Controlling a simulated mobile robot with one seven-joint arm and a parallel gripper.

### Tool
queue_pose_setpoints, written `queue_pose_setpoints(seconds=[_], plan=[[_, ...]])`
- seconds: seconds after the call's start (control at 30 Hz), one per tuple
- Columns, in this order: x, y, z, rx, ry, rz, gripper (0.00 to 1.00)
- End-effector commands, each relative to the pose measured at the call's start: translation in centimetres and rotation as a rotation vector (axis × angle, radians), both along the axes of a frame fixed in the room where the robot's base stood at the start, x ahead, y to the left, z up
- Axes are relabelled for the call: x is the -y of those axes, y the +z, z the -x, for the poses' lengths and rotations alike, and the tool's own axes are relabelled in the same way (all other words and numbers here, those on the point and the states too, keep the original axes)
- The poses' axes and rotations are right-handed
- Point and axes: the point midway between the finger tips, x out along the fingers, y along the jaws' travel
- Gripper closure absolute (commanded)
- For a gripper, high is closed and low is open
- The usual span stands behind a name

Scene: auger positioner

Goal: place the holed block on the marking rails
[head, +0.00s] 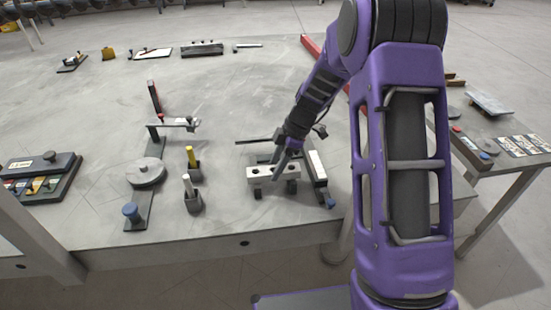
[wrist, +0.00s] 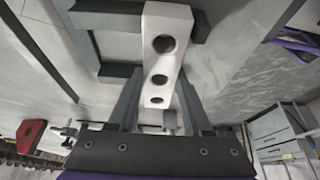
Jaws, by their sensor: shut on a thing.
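The white holed block (head: 259,173) lies crosswise near the table's front edge. In the wrist view the block (wrist: 167,30) shows several round holes along its face. My gripper (head: 284,163) reaches down over the block from behind. In the wrist view my gripper (wrist: 158,100) has a finger on each side of the block's near end and is shut on it. The dark marking rails (head: 291,187) show just below and behind the block. In the wrist view dark rail bars (wrist: 97,17) lie beside and beneath it. Whether the block rests fully on them cannot be told.
A dark bar with a white strip (head: 317,165) and blue knob stands close on the right. Two holders, with a yellow piece (head: 191,157) and a white piece (head: 187,184), stand left. A grey disc (head: 146,173) is farther left.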

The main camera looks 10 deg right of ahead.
Motion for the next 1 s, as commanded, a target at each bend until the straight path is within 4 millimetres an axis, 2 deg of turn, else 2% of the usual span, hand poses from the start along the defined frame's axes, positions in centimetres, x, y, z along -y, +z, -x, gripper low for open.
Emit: queue_pose_setpoints(seconds=[0.37,0.4,0.53,0.83,1.0], plan=[[-0.1,-0.2,-0.2,0.005,0.0,-0.001,1.0],[0.0,-0.2,-0.1,0.002,0.0,0.0,0.45],[0.0,-0.2,0.0,0.001,0.001,0.0,0.22],[0.0,-0.1,0.0,0.001,0.001,0.0,0.2],[0.4,1.2,-0.1,0.004,-0.002,-0.001,0.2]])
